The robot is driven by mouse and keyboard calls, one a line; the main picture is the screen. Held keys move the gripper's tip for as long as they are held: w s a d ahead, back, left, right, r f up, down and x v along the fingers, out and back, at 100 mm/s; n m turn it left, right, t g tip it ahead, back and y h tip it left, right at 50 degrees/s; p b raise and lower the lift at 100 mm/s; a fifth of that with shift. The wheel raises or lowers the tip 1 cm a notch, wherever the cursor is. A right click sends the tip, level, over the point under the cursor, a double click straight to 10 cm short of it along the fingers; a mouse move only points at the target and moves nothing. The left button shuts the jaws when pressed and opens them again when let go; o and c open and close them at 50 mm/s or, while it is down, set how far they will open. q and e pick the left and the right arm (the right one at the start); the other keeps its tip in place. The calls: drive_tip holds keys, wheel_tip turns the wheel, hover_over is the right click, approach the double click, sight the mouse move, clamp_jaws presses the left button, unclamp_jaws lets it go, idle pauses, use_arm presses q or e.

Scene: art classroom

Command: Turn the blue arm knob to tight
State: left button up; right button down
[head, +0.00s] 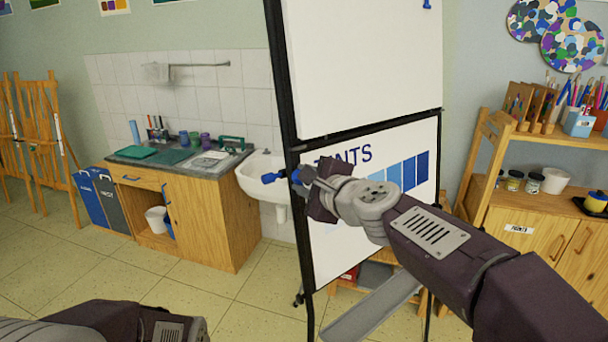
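A blue knob (296,176) sits at the black left post of a tall white board stand (290,120), about level with the lower panel's top. A blue piece (270,177) sticks out to the left of the post at the same height; I cannot tell whether it is part of the same knob. My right gripper (310,180) reaches in from the right, in front of the lower panel, with its tips at or very close to the knob. Its fingers are seen end-on and partly hidden, so contact and opening are unclear. My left arm shows at the bottom left; its gripper is out of view.
The lower panel (330,240) shows blue tint swatches. A white sink (262,185) and wooden cabinet (235,225) stand behind, to the left. A wooden shelf unit (520,215) with jars is at the right. The tiled floor (245,300) at front left is open.

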idle(0.5)
drive_tip(key=c, duration=1.1)
unclamp_jaws()
drive_tip(key=shift+o, duration=0.2)
